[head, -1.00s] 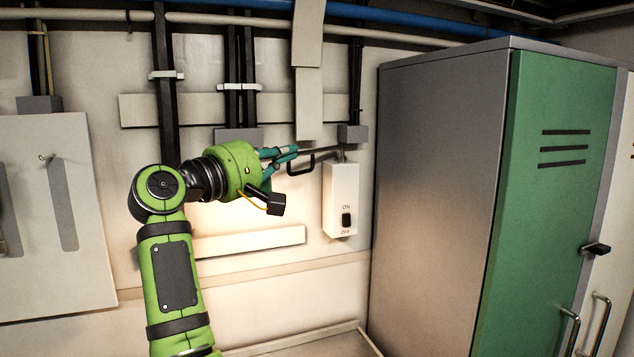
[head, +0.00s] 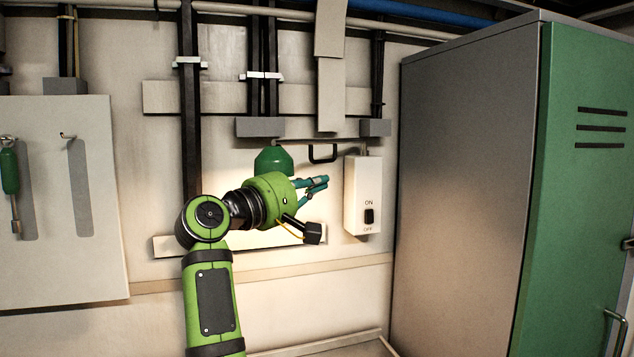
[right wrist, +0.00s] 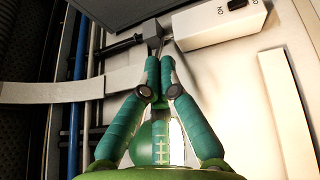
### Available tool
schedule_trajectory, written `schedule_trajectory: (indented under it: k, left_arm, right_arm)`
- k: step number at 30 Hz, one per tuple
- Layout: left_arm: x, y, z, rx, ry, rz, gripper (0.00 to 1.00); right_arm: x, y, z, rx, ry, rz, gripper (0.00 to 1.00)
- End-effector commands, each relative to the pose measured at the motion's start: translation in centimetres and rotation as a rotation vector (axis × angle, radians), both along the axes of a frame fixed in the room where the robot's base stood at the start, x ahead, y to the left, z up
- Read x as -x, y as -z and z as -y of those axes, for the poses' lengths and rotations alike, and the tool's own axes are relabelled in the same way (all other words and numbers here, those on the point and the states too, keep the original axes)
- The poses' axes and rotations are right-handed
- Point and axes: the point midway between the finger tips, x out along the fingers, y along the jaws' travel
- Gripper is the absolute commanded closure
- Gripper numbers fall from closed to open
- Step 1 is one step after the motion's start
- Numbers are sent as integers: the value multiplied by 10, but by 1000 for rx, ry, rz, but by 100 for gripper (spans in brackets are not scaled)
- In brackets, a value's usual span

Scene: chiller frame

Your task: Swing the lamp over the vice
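The lamp's green shade (head: 273,161) hangs by the wall in the head view, with a pale glow on the wall around and below it. A thin lamp arm runs right from it towards a grey bracket, and a black loop handle (head: 322,153) hangs below that arm. In the right wrist view the fingers (right wrist: 163,62) point towards the grey bracket and switch box. The vice and my left gripper are not in view.
A white ON/OFF switch box (head: 363,196) is on the wall right of my gripper. A tall grey and green cabinet (head: 465,190) stands at the right. A white tool board (head: 95,220) hangs at the left. Pipes and conduits run along the wall.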

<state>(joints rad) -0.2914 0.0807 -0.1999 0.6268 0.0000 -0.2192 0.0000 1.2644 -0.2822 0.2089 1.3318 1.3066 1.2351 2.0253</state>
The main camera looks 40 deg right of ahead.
Motion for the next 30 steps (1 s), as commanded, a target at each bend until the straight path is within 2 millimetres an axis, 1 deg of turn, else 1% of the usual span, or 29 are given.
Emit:
schedule_trajectory:
  k: [1, 9, 12, 15, 18, 30]
  left_arm:
    - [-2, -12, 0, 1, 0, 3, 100]
    - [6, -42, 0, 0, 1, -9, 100]
    - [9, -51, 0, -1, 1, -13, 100]
    - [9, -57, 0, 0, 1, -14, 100]
    - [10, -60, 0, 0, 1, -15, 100]
    - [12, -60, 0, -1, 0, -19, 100]
  right_arm:
    - [-1, -7, 13, 0, 5, -2, 100]
    - [-11, -15, 69, 1, 4, -3, 100]
    - [-1, -17, 81, 0, 2, -1, 100]
    - [6, -18, 90, 0, 2, -2, 100]
    - [10, -18, 95, 0, 0, -2, 100]
    - [12, -16, 98, 0, 0, -3, 100]
